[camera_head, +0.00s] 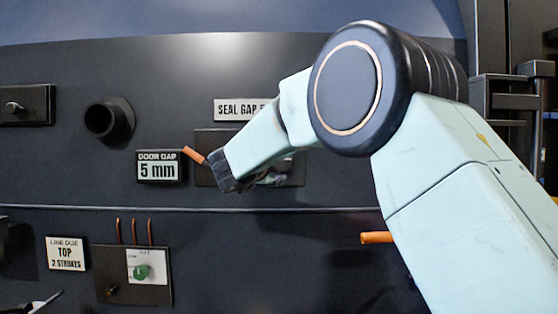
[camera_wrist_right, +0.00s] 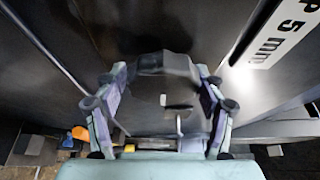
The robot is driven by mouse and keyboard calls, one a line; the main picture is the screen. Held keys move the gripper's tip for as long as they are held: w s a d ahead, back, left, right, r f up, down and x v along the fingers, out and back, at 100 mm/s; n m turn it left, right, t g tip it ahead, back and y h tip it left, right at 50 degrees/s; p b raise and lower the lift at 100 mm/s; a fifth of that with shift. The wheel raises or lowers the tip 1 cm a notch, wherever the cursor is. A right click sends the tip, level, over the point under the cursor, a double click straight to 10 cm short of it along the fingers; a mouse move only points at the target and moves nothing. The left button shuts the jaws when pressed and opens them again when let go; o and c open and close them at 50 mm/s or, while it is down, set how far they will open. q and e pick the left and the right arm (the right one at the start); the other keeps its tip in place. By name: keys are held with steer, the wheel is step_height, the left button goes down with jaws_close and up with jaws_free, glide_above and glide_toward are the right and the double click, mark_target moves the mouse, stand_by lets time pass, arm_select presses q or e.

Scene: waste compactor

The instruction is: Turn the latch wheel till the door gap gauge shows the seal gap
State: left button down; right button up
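The door gap gauge (camera_head: 158,171) on the dark panel reads "5 mm". A sign (camera_head: 240,109) above starts "SEAL GAP", its end hidden by my right arm; "P 5 mm" shows in the right wrist view (camera_wrist_right: 284,33). My right gripper (camera_head: 230,172) is in front of the dark plate right of the gauge. The latch wheel is mostly hidden there; an orange handle (camera_head: 195,155) sticks out left of the gripper. In the wrist view the gripper's fingers (camera_wrist_right: 161,75) are spread on either side of a dark part; contact is unclear.
Another orange handle (camera_head: 376,237) sticks out beside my right arm. A round dark knob (camera_head: 108,121) projects at upper left. Dark rails (camera_head: 495,95) stand at right.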

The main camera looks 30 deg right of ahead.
steer(key=shift+o, duration=1.2)
steer(key=shift+r, duration=0.1)
steer(key=shift+a, duration=0.1)
steer(key=v, duration=1.1)
steer(key=shift+s+a, duration=0.25)
steer(key=shift+a, duration=0.05)
steer(key=x, duration=1.2)
